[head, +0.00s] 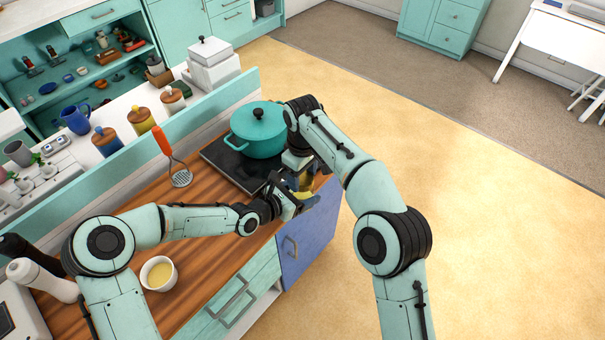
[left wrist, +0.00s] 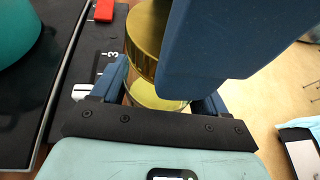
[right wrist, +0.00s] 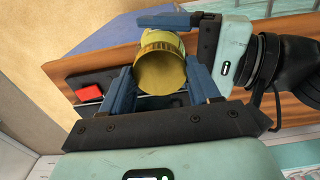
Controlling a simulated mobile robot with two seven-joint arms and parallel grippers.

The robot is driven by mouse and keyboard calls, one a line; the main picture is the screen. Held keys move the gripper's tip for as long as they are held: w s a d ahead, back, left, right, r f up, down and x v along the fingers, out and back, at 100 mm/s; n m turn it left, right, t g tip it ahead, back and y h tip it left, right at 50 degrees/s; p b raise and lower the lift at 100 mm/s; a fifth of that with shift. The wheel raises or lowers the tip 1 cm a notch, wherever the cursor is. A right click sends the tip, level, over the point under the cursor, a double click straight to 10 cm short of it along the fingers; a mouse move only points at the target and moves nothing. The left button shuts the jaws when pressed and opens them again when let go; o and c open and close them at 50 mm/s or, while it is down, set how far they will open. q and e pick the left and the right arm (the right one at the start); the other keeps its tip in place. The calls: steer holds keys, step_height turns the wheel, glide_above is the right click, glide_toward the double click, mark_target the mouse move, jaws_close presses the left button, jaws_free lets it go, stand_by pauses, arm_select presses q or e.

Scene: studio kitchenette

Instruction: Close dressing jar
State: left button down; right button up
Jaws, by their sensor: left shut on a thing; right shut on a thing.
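The dressing jar has a clear glass body (left wrist: 150,96) with pale yellow contents and a gold ribbed lid (left wrist: 146,42). The lid sits at the jar's mouth in the left wrist view; whether it is fully seated cannot be told. My left gripper (head: 292,204) is shut on the glass body. My right gripper (head: 304,178) comes from above and is shut on the lid, whose round top (right wrist: 160,70) shows between its fingers in the right wrist view. One right finger hides part of the jar in the left wrist view. In the head view the arms and grippers mostly cover the jar.
A teal lidded pot (head: 258,130) stands on the black cooktop (head: 222,158) close behind my grippers. An orange-handled masher (head: 168,150) and a bowl of yellow contents (head: 158,273) are on the wooden counter (head: 205,250). Open floor (head: 470,220) lies to the right.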

steer(key=o, duration=1.2)
steer(key=shift+o, duration=0.2)
steer(key=shift+a, duration=0.1)
step_height(320, 180, up, 5)
steer(key=shift+f, duration=0.1)
steer(key=shift+r, duration=1.35)
steer(key=shift+d, duration=0.2)
